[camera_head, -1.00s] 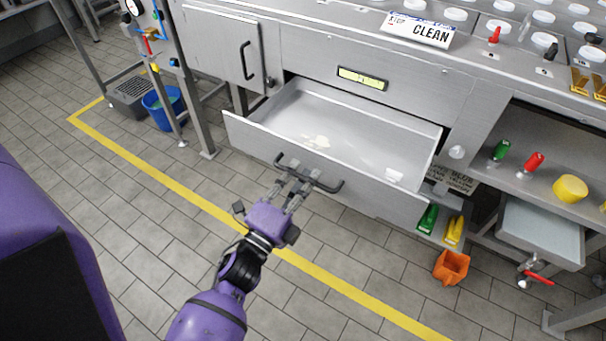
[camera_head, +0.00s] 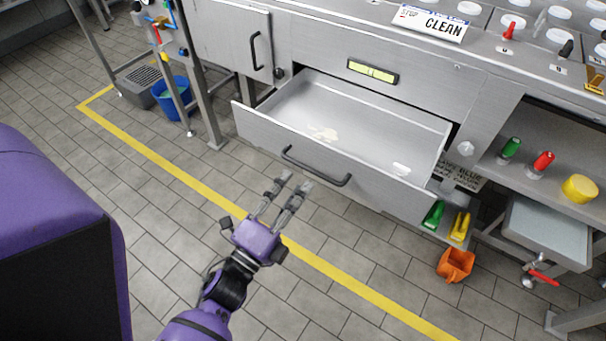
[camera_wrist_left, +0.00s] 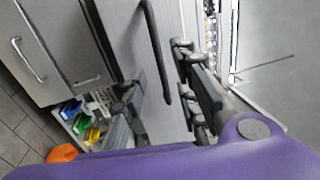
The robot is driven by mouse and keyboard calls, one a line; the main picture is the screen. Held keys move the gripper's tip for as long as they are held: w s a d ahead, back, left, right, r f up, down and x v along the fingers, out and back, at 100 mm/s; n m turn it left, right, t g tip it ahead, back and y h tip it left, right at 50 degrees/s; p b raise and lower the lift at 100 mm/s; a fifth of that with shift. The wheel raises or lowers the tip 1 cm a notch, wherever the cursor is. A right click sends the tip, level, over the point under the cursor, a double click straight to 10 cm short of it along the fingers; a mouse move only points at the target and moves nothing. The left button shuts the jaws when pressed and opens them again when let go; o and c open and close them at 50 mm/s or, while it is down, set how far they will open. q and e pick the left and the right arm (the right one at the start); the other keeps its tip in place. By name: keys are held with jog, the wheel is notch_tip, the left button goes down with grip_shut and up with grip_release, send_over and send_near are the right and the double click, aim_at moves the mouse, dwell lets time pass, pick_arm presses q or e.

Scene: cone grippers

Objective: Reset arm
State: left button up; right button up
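My left gripper (camera_head: 293,189) is open and empty, in front of the pulled-out drawer (camera_head: 360,125). Its two fingers are apart from each other. The drawer's black bar handle (camera_head: 316,167) is just beyond the fingertips in the head view, with a gap of floor between. In the left wrist view the gripper (camera_wrist_left: 160,75) shows its fingers spread, with the drawer handle (camera_wrist_left: 156,48) seen between them. The drawer stands open, with a pale patch and a small white item inside. My right gripper is in neither view.
A closed cabinet door (camera_head: 235,40) is left of the drawer. A blue bucket (camera_head: 173,97) stands at the left. An orange container (camera_head: 455,265) is on the floor at right. A CLEAN sign (camera_head: 430,22) is on the counter. The tiled floor around my arm is clear.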

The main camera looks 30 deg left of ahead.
pick_arm(q)
jog(key=shift+s+f, duration=0.1)
jog(key=shift+s, duration=0.4)
jog(key=s+a+f+n+g+y, duration=0.25)
jog(key=s+f+n+g, duration=0.6)
jog(key=f+n, duration=0.6)
jog(key=s+d+f+n+g+h, duration=0.1)
jog(key=s+d+f+n+g, duration=0.15)
jog(key=s, duration=1.05)
jog(key=s+d+f+n+g+h, duration=0.1)
jog(key=s+d+f+g, duration=0.25)
jog(key=s, duration=0.85)
jog(key=w+r+t+p, duration=0.1)
jog(key=w+r+p, duration=0.3)
jog(key=r+p, duration=0.7)
jog(key=w+r+t+p, duration=0.2)
jog(key=w+r+p, duration=0.2)
jog(key=r+p, duration=0.7)
jog(key=p, duration=0.2)
jog(key=shift+d+r+p, duration=0.3)
jog(key=shift+d, duration=0.05)
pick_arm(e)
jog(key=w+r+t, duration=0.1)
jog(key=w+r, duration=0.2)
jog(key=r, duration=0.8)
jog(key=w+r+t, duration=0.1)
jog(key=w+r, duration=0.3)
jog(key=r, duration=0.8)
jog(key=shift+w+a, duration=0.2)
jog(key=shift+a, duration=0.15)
